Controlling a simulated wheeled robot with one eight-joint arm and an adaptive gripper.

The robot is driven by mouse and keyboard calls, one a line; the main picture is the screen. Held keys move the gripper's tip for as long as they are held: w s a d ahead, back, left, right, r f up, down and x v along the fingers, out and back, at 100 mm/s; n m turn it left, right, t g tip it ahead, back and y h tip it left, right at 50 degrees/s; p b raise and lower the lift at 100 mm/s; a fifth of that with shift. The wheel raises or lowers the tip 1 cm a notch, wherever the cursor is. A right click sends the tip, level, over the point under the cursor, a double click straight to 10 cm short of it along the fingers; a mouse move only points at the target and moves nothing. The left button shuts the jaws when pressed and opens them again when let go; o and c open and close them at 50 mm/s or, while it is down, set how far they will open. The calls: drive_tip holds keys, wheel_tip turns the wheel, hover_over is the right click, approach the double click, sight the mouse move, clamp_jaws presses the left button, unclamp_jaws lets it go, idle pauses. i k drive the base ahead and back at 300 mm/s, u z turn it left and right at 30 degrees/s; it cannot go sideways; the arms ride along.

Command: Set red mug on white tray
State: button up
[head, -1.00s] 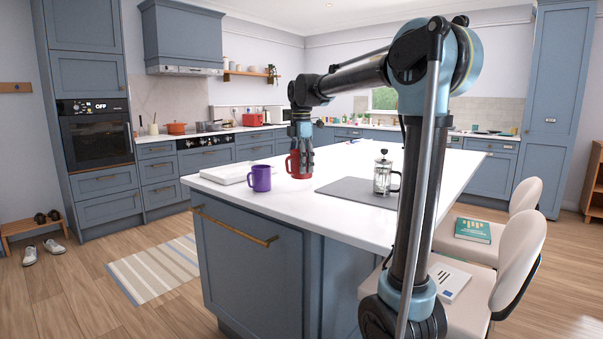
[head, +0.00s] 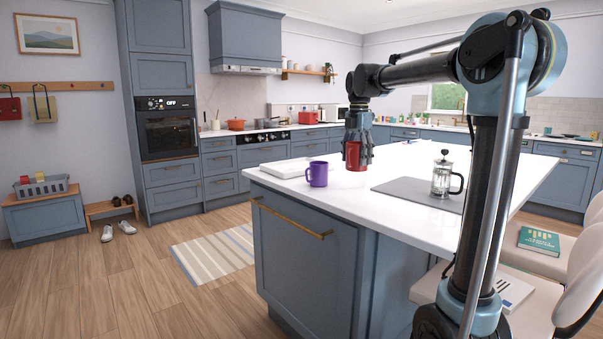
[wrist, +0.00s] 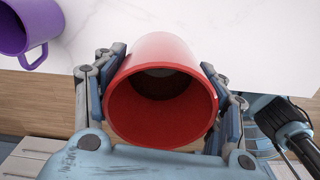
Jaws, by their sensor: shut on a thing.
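The red mug (head: 354,156) is in my gripper (head: 358,152), over the island worktop in the head view. In the wrist view the red mug (wrist: 160,112) shows its open mouth towards the camera, with the fingers of my gripper (wrist: 160,95) closed on both its sides. The white tray (head: 284,169) lies flat near the island's left end, left of my gripper and apart from it. No tray is clearly seen in the wrist view. The mug's exact height above the worktop is hard to tell.
A purple mug (head: 317,174) stands on the island (head: 400,226) between the tray and my gripper; it also shows in the wrist view (wrist: 22,28). A French press (head: 443,176) stands on a grey mat (head: 405,190) to the right. Chairs flank the island's right side.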

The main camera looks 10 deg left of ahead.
sight(285, 168)
drive_tip(key=k, duration=0.4)
drive_tip(key=u, duration=2.5)
drive_tip(key=i, duration=2.2)
